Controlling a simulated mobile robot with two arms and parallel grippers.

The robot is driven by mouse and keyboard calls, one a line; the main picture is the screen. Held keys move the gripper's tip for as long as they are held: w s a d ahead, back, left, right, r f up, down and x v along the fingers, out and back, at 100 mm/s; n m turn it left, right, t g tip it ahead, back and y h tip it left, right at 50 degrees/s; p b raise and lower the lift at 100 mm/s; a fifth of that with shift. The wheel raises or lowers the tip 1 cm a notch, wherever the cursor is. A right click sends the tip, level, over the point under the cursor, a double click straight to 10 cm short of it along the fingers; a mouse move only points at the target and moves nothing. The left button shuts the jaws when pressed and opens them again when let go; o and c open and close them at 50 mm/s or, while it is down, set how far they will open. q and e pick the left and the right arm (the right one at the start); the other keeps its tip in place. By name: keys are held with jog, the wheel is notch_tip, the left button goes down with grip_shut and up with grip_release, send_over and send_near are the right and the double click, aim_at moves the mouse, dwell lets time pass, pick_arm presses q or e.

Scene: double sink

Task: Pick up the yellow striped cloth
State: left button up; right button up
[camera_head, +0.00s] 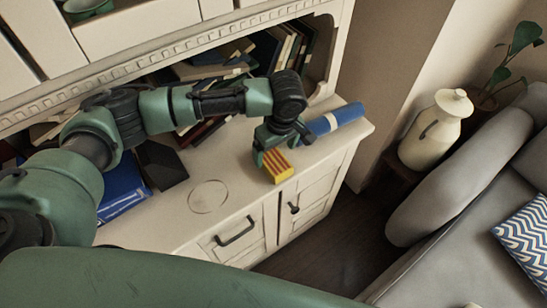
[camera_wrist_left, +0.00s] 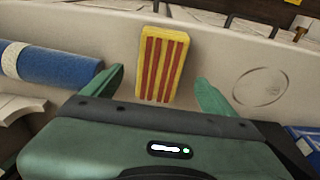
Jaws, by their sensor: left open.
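The yellow striped cloth (camera_head: 277,165) is a small folded block with red stripes. It lies on the cream cabinet top near its front edge. In the left wrist view the cloth (camera_wrist_left: 163,68) sits between the two green fingers, just beyond their tips, with space on both sides. My left gripper (camera_head: 268,158) is directly above and beside it, pointing down. The left wrist view shows the gripper (camera_wrist_left: 160,82) open with nothing held. In the head view the gripper hides part of the cloth. My right gripper is not in view.
A rolled blue cloth with a white band (camera_head: 333,120) lies to the right on the cabinet top (camera_head: 235,185). A dark block (camera_head: 163,165) and a blue book (camera_head: 122,188) lie to the left. Books fill the shelf behind. A grey sofa (camera_head: 450,190) stands at right.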

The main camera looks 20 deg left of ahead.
aim_at(273, 158)
pick_arm(q)
jog(key=f, duration=0.2)
jog(key=shift+w+a+f+p, duration=0.1)
jog(key=shift+a+f+p, duration=0.25)
jog(key=shift+p, duration=0.05)
jog(key=shift+w+f, duration=0.2)
jog(key=shift+f, duration=1)
jog(key=shift+w, duration=0.1)
jog(key=c, duration=1.4)
jog(key=shift+c, duration=0.2)
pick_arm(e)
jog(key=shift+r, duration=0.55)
